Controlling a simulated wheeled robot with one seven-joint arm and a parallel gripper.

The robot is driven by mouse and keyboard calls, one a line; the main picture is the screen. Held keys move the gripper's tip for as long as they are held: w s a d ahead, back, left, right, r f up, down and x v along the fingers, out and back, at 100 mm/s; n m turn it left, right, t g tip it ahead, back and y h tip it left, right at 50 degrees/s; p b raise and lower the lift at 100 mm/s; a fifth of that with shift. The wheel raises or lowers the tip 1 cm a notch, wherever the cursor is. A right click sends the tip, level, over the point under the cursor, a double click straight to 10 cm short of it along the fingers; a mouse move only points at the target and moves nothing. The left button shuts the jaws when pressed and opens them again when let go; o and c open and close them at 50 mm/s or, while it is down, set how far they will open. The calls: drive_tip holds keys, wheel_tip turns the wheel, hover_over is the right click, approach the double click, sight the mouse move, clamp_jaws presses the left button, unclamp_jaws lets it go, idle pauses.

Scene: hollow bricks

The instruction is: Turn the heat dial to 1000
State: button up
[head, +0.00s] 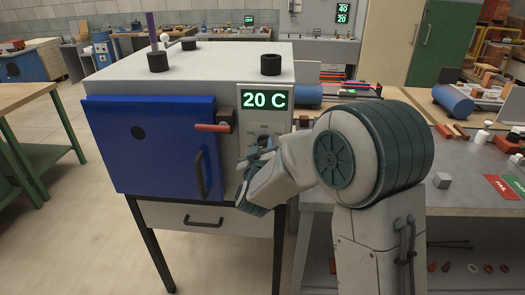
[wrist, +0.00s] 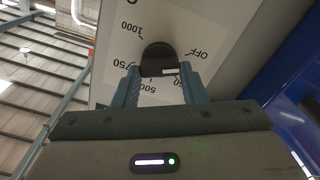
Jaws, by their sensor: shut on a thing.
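The heat dial (wrist: 158,60) is a dark knob on the furnace's pale front panel, seen close in the wrist view. Printed marks around it include OFF, 500, 750 and 1000. A small white mark on the knob lies toward its lower right side. My gripper (wrist: 157,82) is shut on the dial, one finger on each side. In the head view my gripper (head: 258,162) is at the panel and mostly covers the dial. The furnace (head: 195,68) has a green display (head: 265,99) reading 20 C.
The furnace's blue door (head: 150,150) is shut, with a dark handle and a red-tipped latch (head: 212,127) left of the panel. A workbench (head: 445,200) with a blue cylinder and small items stands at right.

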drive_tip(key=m+b, duration=0.2)
drive_tip(key=b, duration=0.1)
drive_tip(key=m+b, duration=0.2)
drive_tip(key=b, duration=0.1)
drive_tip(key=shift+d+f, duration=0.1)
drive_tip(key=shift+f, duration=0.3)
drive_tip(key=m+b, duration=0.3)
drive_tip(key=b, duration=0.2)
drive_tip(key=shift+m, duration=0.3)
drive_tip(key=m+b, duration=0.3)
drive_tip(key=shift+d+m+b, duration=0.15)
drive_tip(key=shift+m+b, duration=0.15)
drive_tip(key=shift+b, duration=0.1)
drive_tip(key=m+b, duration=0.5)
drive_tip(key=m, duration=0.1)
drive_tip(key=shift+b, duration=0.35)
drive_tip(key=shift+a+f+m+b, duration=0.15)
drive_tip(key=shift+m+b, duration=4.5)
drive_tip(key=shift+m, duration=2.85)
drive_tip(key=shift+a+r+m+b, duration=0.15)
drive_tip(key=shift+m+b, duration=4.45)
drive_tip(key=shift+m, duration=2.9)
